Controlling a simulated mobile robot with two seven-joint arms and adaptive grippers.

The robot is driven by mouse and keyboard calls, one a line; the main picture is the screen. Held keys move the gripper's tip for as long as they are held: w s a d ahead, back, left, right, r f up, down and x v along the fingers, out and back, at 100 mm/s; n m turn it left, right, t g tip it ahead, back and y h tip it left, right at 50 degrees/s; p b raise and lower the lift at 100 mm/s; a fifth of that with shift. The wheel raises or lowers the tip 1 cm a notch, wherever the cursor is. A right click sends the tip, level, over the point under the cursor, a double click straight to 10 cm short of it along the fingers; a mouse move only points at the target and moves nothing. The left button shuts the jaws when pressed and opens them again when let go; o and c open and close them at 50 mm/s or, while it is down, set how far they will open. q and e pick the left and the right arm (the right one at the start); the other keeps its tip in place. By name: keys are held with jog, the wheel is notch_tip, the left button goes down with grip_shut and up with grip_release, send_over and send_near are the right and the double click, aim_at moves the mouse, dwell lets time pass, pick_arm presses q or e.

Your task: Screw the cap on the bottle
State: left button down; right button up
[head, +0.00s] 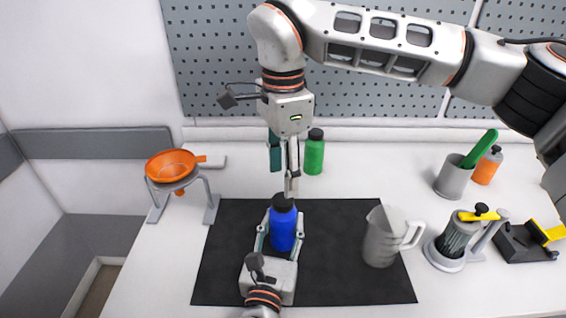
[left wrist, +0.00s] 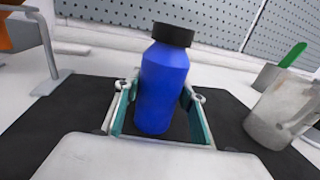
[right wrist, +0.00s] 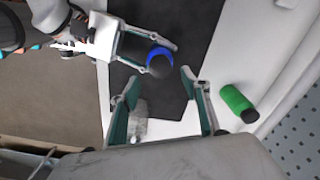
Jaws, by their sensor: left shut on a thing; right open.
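The blue bottle (head: 282,232) stands upright on the black mat (head: 335,270). Its black cap (head: 283,203) sits on top; whether it is tight cannot be told. My left gripper (head: 281,222) is shut on the bottle body from the near side. The left wrist view shows the bottle (left wrist: 160,95) between the fingers, with the cap (left wrist: 173,34) above them. My right gripper (head: 285,180) is open and empty, pointing down above the cap. In the right wrist view the cap (right wrist: 160,68) lies just beyond the open fingertips (right wrist: 160,83).
A green bottle (head: 314,155) stands behind the mat. A grey pitcher (head: 379,240) is on the mat's right side. An orange funnel (head: 170,165) on a stand is at left. A grey cup (head: 452,178), orange bottle (head: 486,168) and yellow-handled device (head: 460,235) are at right.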

aim_at(283, 199)
jog(key=shift+f, duration=3.05)
jog(key=c, duration=1.2)
jog(key=m, duration=2.1)
jog(key=o, duration=1.3)
